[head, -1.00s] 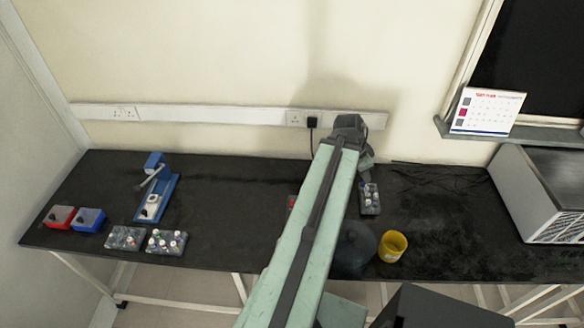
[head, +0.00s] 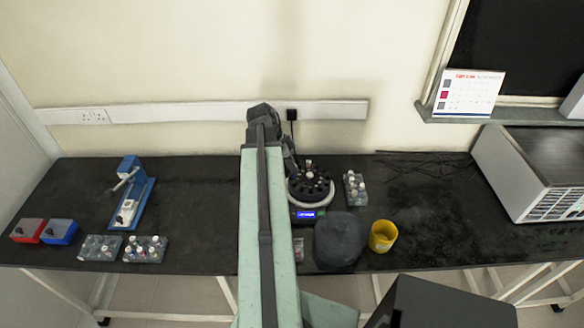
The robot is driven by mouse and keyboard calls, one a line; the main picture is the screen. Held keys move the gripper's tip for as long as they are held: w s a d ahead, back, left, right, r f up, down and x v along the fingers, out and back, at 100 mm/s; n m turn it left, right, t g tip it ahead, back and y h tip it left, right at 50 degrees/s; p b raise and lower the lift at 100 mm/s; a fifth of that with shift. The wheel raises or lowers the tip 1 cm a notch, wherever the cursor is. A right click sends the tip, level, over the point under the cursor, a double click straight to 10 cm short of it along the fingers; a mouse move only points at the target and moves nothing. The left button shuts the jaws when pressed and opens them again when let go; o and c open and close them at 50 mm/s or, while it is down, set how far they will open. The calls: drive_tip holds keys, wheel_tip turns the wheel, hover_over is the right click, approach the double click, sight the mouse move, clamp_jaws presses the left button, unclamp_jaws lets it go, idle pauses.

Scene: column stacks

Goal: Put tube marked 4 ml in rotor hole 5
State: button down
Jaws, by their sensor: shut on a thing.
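A round black rotor (head: 311,186) with a ring of holes sits on a pale round base, with a lit blue display at its front, right of my arm. The hole numbers are too small to read. My gripper (head: 290,162) hangs at the far end of my arm, just left of the rotor, partly hidden behind the arm. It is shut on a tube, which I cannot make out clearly. A small grey rack (head: 355,196) with several capped tubes stands right of the rotor. The volume marks on the tubes cannot be read.
A dark rounded lid-like piece (head: 338,243) and a yellow cup (head: 383,236) stand in front. Two tube racks (head: 100,247) (head: 146,250), a blue device (head: 130,195), and red (head: 28,231) and blue (head: 60,232) boxes are left. A large grey appliance (head: 540,180) stands right.

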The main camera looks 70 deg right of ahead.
sight(293, 176)
drive_tip(key=shift+f+b, duration=1.95)
drive_tip(key=shift+s+f+b, duration=0.1)
drive_tip(key=shift+f+b, duration=0.5)
drive_tip(key=shift+f, duration=0.05)
idle(0.3)
drive_tip(key=shift+f+b, duration=1.15)
drive_tip(key=c, duration=1.3)
unclamp_jaws()
drive_tip(key=o, duration=0.3)
drive_tip(key=shift+r, duration=0.15)
